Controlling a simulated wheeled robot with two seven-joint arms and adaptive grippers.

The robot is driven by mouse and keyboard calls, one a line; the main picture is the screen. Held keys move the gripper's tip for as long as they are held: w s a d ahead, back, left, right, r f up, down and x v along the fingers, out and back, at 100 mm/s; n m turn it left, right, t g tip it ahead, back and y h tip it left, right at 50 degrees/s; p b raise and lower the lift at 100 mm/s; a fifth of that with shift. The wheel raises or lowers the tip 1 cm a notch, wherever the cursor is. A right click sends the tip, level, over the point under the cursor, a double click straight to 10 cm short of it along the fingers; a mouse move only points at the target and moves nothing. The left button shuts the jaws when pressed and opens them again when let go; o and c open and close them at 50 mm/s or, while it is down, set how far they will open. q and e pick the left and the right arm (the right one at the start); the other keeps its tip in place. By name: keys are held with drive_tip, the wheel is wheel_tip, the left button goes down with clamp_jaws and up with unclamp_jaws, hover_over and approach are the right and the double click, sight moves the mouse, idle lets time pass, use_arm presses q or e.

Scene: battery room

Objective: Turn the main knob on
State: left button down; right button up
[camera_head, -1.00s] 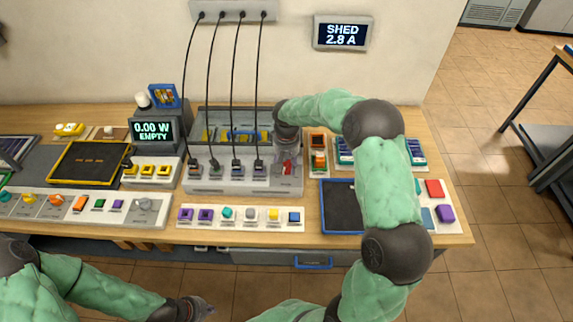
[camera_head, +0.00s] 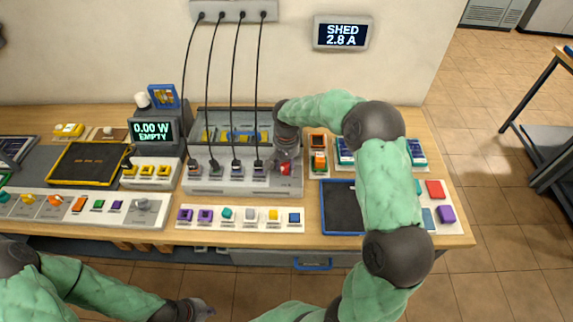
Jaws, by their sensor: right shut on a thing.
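The red main knob (camera_head: 285,169) sits at the right end of the grey panel box (camera_head: 230,186), which has several black cables plugged into it. My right gripper (camera_head: 286,161) points down onto the knob and is shut on it. The gripper and wrist partly hide the knob, so its exact angle is hard to read. My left gripper (camera_head: 203,309) is low in the picture, in front of the table and away from the panel. It is too small and dark to tell whether it is open.
A wall display (camera_head: 341,34) reads "SHED 2.8 A". A meter (camera_head: 153,131) reads "0.00 W EMPTY". A strip of coloured blocks (camera_head: 240,218) lies in front of the panel. A blue-rimmed tray (camera_head: 324,214) is to its right. Cables hang left of my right wrist.

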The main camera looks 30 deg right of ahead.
sight(287, 164)
drive_tip(key=o, duration=1.1)
drive_tip(key=shift+o, duration=0.2)
wheel_tip(287, 164, up, 12)
